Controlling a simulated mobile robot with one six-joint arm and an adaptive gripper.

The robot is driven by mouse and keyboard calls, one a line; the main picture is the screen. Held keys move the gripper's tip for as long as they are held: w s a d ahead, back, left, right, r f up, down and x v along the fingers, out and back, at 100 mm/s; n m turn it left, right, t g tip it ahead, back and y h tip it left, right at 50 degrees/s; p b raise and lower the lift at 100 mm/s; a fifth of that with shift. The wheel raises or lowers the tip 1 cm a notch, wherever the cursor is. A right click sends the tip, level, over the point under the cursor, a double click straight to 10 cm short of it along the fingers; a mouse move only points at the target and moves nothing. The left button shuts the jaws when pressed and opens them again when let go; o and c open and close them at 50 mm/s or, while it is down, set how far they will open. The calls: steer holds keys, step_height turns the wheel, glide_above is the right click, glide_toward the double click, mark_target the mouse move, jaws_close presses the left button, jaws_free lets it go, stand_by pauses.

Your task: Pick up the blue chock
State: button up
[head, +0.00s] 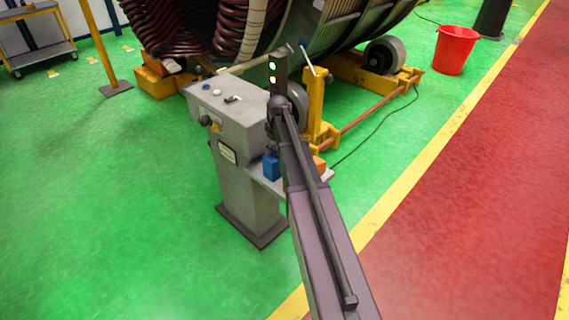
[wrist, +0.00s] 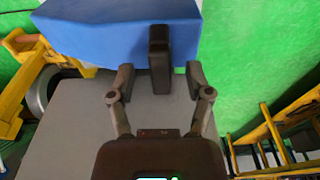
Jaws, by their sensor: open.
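The blue chock (head: 271,166) sits on a small grey shelf (head: 262,181) at the side of the grey console, partly behind my arm in the head view. In the wrist view the blue chock (wrist: 105,35) fills the top, close to the camera, with a dark upright handle-like piece (wrist: 158,55) at its near side. My gripper (wrist: 159,80) is open in the wrist view, one finger on each side of the dark piece, with gaps to both. I cannot tell its fingertips apart in the head view.
The grey console (head: 245,115) stands left of my arm. An orange block (head: 319,163) lies right of it, near the yellow stand (head: 318,120) under the large stator (head: 330,25). A red bucket (head: 456,50) stands far right. Green floor is open at left.

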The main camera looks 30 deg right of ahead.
steer(key=shift+w+f+b, duration=0.15)
steer(key=shift+f+b, duration=0.6)
steer(key=shift+f, duration=0.3)
jaws_close()
